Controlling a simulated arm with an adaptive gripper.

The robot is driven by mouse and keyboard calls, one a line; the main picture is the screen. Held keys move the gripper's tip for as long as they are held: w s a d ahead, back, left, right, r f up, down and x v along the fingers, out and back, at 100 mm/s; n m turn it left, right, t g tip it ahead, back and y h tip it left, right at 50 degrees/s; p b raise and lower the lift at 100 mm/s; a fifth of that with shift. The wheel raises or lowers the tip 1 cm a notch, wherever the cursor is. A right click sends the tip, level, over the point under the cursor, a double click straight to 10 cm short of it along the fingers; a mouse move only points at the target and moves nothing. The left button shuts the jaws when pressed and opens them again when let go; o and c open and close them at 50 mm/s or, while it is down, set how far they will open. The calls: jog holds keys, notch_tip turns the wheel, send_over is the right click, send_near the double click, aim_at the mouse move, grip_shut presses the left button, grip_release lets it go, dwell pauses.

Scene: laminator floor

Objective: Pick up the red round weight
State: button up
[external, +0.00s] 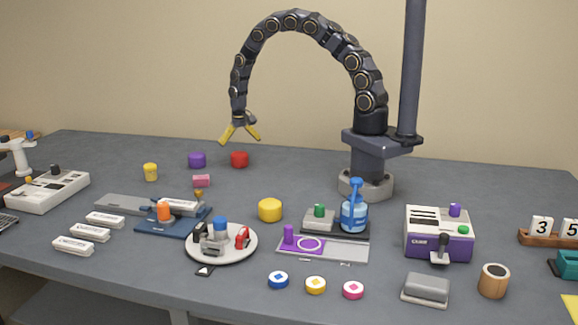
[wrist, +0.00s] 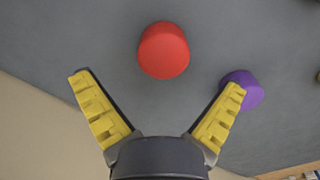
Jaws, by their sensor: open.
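The red round weight (external: 239,159) is a short red cylinder standing on the grey table towards the back, below my gripper. It also shows in the wrist view (wrist: 163,50), ahead of the fingertips and roughly centred between them. My gripper (external: 240,138) has yellow ribbed fingers spread wide, with nothing between them. In the wrist view my gripper (wrist: 158,83) is open and apart from the red weight. In the external view the fingers hang above and slightly behind the weight, not touching it.
A purple round weight (external: 197,160) stands left of the red one; in the wrist view it (wrist: 243,90) lies beyond the right finger, partly covered. Bare table lies right of the red weight.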

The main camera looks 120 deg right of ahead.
aim_at(239, 153)
jog(key=f, duration=0.4)
jog(key=shift+w+f, duration=0.2)
jog(key=shift+f, duration=0.15)
jog(key=shift+d, duration=0.1)
jog(key=c, duration=1.2)
jog(key=shift+r, duration=0.1)
